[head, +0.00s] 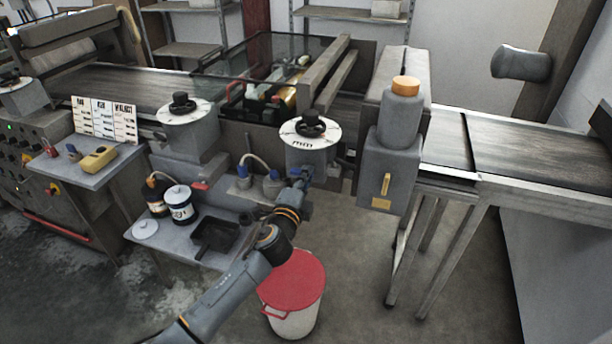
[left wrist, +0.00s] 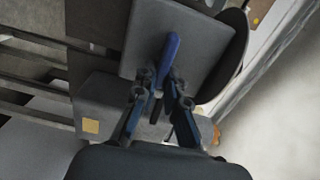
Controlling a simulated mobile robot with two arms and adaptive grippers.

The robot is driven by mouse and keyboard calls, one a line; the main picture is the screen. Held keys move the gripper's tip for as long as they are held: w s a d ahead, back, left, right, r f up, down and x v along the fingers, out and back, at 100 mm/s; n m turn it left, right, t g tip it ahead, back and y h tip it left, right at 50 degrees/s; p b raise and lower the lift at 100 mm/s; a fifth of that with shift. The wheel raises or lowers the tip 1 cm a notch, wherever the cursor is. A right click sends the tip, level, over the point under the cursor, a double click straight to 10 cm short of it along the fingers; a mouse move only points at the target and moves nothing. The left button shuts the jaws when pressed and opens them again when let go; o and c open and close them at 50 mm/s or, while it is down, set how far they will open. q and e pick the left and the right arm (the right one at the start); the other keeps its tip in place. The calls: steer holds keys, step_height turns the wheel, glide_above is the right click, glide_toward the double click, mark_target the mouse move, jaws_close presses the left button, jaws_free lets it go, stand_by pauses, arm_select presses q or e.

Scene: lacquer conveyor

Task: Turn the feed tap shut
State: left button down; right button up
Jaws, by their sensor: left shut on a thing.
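The feed tap shows as a blue lever (left wrist: 171,52) in the left wrist view, in front of a grey box-shaped housing (left wrist: 140,38). The lever runs up and slightly right in that picture. My left gripper (left wrist: 160,88) is shut on the lever, with one finger on each side of it. In the head view my left gripper (head: 301,177) is just below the grey unit with a white dial and black handwheel (head: 310,127). The lever itself is hard to tell from the gripper there. My right gripper is not in view.
A bin with a red lid (head: 292,280) stands below my left arm. A low bench (head: 146,253) with a bottle, a can and a black tray (head: 215,234) is to the left. A grey box with an orange-capped container (head: 400,115) stands close to the right of the gripper.

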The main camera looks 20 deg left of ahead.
arm_select(q)
steer(key=shift+f+m, duration=0.1)
steer(key=shift+m, duration=0.2)
stand_by(0.4)
steer(key=c, duration=1.4)
jaws_free()
steer(key=s, duration=1.2)
steer(key=shift+a, duration=0.15)
